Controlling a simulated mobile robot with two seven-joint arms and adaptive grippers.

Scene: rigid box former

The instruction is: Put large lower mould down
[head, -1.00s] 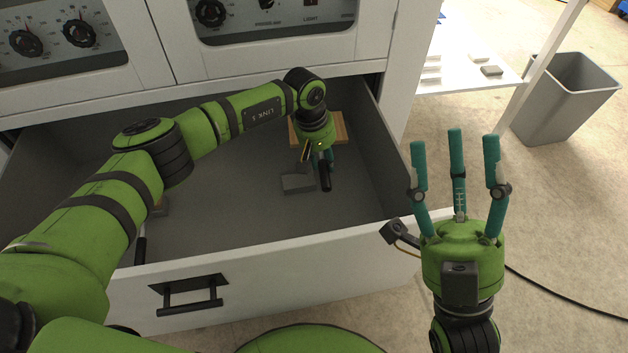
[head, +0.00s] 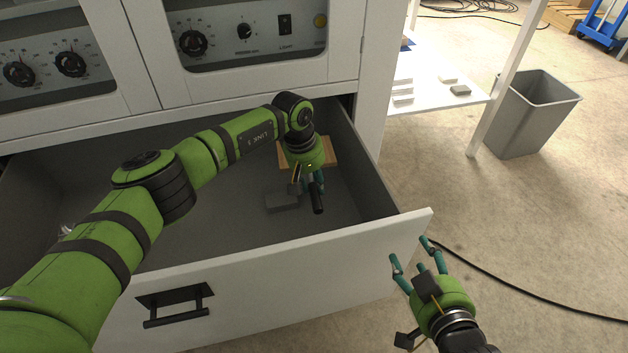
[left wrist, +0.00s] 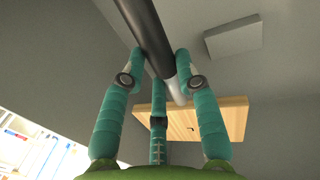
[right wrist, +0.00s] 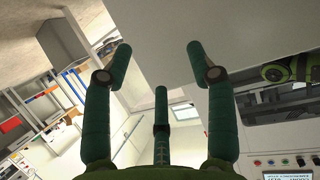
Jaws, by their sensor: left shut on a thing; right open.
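My left gripper (head: 314,184) is low inside the open drawer, shut on a dark rod (head: 318,200). In the left wrist view the rod (left wrist: 148,35) is black with a silver end and passes between the teal fingers. A light wooden block (head: 322,152) lies behind the gripper, partly hidden by it; it also shows in the left wrist view (left wrist: 220,118). I cannot tell whether the rod joins the block, or which is the large lower mould. A grey block (head: 282,202) lies left of the rod. My right gripper (head: 408,254) is open and empty outside the drawer.
The drawer front (head: 290,285) and right side wall (head: 362,165) rise around the left gripper. A white table (head: 430,95) with small blocks and a grey bin (head: 532,110) stand to the right.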

